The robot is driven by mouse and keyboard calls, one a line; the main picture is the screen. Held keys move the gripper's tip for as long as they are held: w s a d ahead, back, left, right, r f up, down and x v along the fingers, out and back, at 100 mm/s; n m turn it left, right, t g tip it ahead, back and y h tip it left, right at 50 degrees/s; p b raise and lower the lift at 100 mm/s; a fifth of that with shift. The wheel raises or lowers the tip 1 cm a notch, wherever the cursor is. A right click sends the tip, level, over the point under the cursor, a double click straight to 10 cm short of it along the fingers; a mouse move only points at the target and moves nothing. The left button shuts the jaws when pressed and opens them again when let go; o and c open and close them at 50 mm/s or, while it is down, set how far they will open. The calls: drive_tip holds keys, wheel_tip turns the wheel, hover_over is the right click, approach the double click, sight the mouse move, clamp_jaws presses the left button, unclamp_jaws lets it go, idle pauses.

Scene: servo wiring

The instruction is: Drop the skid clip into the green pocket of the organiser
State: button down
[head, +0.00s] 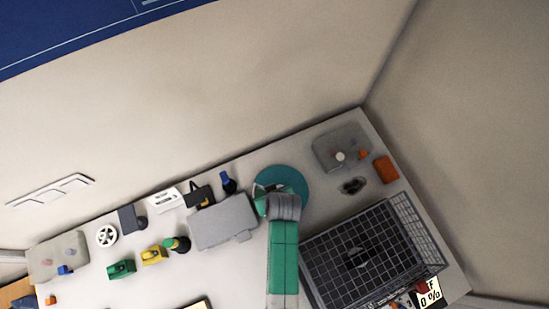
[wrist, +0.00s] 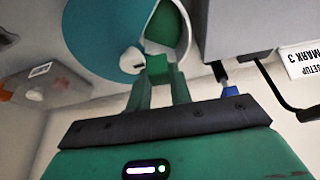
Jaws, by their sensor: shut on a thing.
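My gripper (wrist: 158,74) is shut on a small green piece (wrist: 158,68), which I take to be the skid clip; little of it shows. A round teal disc (wrist: 95,35), apparently the organiser's base, lies beyond the fingertips. On it is a dark green, white-rimmed hollow (wrist: 168,27), which looks like the green pocket, just past the held piece. A white rounded part (wrist: 132,60) is beside the fingertips. In the head view my arm covers part of the teal disc (head: 298,180) and hides the fingertips. I cannot tell the height of the clip above the pocket.
A grey case (head: 223,222) stands close left of the disc. A black wire basket (head: 345,262) stands at the right front. A grey tray (head: 328,143) and an orange block (head: 385,169) are at the back right. Several small parts line the bench's left.

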drive_tip(key=shift+f, duration=0.15)
drive_tip(key=c, duration=1.2)
unclamp_jaws()
drive_tip(key=p+v, duration=0.1)
drive_tip(key=v, duration=0.6)
drive_tip(key=shift+s+r, duration=0.1)
drive_tip(key=shift+r, duration=0.3)
